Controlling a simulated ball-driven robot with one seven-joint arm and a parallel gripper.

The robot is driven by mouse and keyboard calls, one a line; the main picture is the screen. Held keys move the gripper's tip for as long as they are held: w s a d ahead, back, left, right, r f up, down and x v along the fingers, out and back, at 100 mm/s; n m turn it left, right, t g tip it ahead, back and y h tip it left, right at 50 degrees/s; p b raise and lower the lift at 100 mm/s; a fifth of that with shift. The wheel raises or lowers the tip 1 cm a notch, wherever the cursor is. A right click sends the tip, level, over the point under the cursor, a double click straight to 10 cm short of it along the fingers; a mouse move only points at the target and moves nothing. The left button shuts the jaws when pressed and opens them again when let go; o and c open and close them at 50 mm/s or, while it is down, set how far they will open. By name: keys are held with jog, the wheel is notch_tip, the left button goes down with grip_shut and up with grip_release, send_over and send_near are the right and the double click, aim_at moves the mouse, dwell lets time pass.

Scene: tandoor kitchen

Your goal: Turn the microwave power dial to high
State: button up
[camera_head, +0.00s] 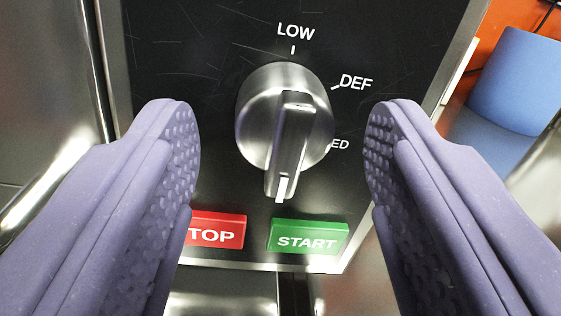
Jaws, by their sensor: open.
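The silver power dial (262,110) sits on the black microwave panel (190,45). Its raised grip bar (291,140) stands nearly upright in the picture, with the white pointer mark at its lower end, facing down toward the green START button. The label LOW (295,32) is above the dial, DEF (356,82) at its upper right, and a label reading "ED", its start hidden by the dial, at its right. No HIGH label shows. My gripper (283,148) is open, its purple padded fingers left and right of the dial, with gaps on both sides.
A red button (217,231) reading "TOP", its left end hidden by my left finger, and a green START button (308,238) sit just below the dial. Metal surfaces flank the panel.

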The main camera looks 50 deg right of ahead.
jog(key=p+v, duration=0.2)
jog(key=v, duration=0.5)
jog(key=shift+s+a, duration=0.2)
jog(key=shift+s, duration=0.05)
